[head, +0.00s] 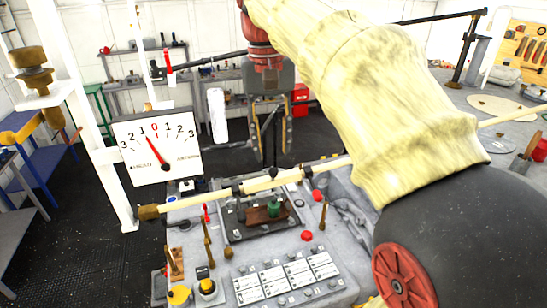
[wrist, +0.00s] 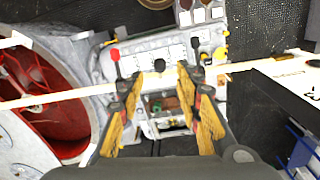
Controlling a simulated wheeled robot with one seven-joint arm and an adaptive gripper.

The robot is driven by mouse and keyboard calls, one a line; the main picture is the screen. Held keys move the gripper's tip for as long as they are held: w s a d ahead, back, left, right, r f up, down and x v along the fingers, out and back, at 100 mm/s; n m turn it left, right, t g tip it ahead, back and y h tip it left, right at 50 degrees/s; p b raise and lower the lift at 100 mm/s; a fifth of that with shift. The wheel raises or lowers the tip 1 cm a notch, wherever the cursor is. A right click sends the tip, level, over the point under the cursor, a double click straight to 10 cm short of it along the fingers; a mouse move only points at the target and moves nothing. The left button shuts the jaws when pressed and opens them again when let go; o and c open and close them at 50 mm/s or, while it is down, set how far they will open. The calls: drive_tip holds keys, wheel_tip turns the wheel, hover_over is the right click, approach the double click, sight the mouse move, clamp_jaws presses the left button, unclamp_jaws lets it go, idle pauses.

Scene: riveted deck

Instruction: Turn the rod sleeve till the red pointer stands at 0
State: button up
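The white gauge (head: 155,145) stands at the left in the head view, with a scale from 3 through 0 to 3. Its red pointer (head: 157,153) leans left of 0, near the left-hand 1. A pale rod (head: 200,201) with a brown end knob crosses in front of the grey console. The thicker pale sleeve (head: 268,182), with dark collars, sits on it. My gripper (head: 271,158) hangs fingers down by the sleeve, open. In the wrist view, the rod (wrist: 60,96) crosses the gap between the fingers (wrist: 163,80). I cannot tell whether they touch the sleeve.
The grey console (head: 345,235) below carries levers, red buttons (head: 307,236) and white label plates. A white post (head: 95,110) stands left of the gauge. A red-lined round housing (wrist: 40,95) lies at the left in the wrist view. Dark floor shows at the left.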

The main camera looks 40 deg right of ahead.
sight(273, 169)
drive_tip(key=shift+s+d+f, duration=0.1)
drive_tip(key=shift+d+f, duration=0.05)
drive_tip(key=shift+f, duration=3)
drive_tip(key=shift+c, duration=1.1)
clamp_jaws()
